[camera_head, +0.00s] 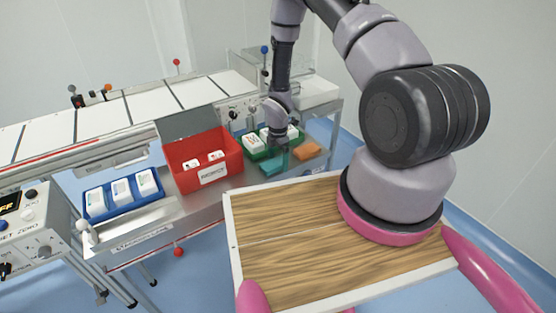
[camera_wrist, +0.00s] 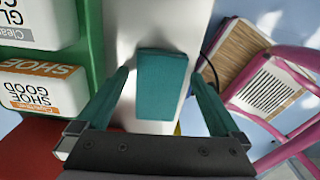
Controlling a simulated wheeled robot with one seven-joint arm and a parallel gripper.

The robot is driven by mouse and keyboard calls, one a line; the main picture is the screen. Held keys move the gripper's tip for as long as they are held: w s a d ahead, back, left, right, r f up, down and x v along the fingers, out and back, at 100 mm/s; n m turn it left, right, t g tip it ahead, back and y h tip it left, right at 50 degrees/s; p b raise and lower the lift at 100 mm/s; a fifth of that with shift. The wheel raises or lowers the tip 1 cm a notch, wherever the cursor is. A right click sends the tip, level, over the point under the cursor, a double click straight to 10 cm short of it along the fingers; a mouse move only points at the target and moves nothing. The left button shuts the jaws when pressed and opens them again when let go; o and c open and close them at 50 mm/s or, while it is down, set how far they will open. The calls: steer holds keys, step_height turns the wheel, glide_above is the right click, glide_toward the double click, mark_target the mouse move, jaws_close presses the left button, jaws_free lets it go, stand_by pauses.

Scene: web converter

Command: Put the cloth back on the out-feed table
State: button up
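A flat teal cloth (camera_head: 272,168), folded into a block, lies on the grey out-feed table surface (camera_head: 222,183) in front of the green tray. In the wrist view the cloth (camera_wrist: 162,85) sits between my fingers, with a narrow gap on each side. My gripper (camera_wrist: 160,73) is open and points down over it. In the head view my gripper (camera_head: 282,152) is small and partly blends with the tray and cloth. A flat orange piece (camera_head: 306,151) lies to the right of the teal cloth; I cannot tell what it is.
The green tray (camera_wrist: 93,75) with white cartons stands close beside my left finger in the wrist view. A red open box (camera_head: 205,165) and a blue tray (camera_head: 118,208) stand farther left. Conveyor panels (camera_head: 155,103) run behind. My wooden deck is in front.

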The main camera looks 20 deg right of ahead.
steer(key=shift+r, duration=0.1)
step_height(320, 180, up, 12)
step_height(320, 180, up, 16)
steer(key=r+m+t, duration=0.1)
steer(key=m+t, duration=0.1)
steer(key=m, duration=0.4)
glide_above(278, 161)
steer(key=w+d, duration=0.1)
steer(key=d, duration=0.2)
steer(key=s+d+r+m+t, duration=0.1)
steer(key=s+r+m, duration=0.15)
steer(key=r, duration=0.35)
steer(key=s+d+r+m, duration=0.1)
steer(key=s+r+m, duration=0.1)
steer(key=r+m, duration=0.35)
steer(key=s+a+r+m+t+y, duration=0.1)
steer(key=s+r+m+t, duration=0.3)
steer(key=s+r+m, duration=0.8)
steer(key=s+r+y, duration=0.1)
steer(key=s+r, duration=0.5)
steer(key=s, duration=0.1)
steer(key=shift+s+r, duration=0.2)
steer(key=shift+r, duration=0.15)
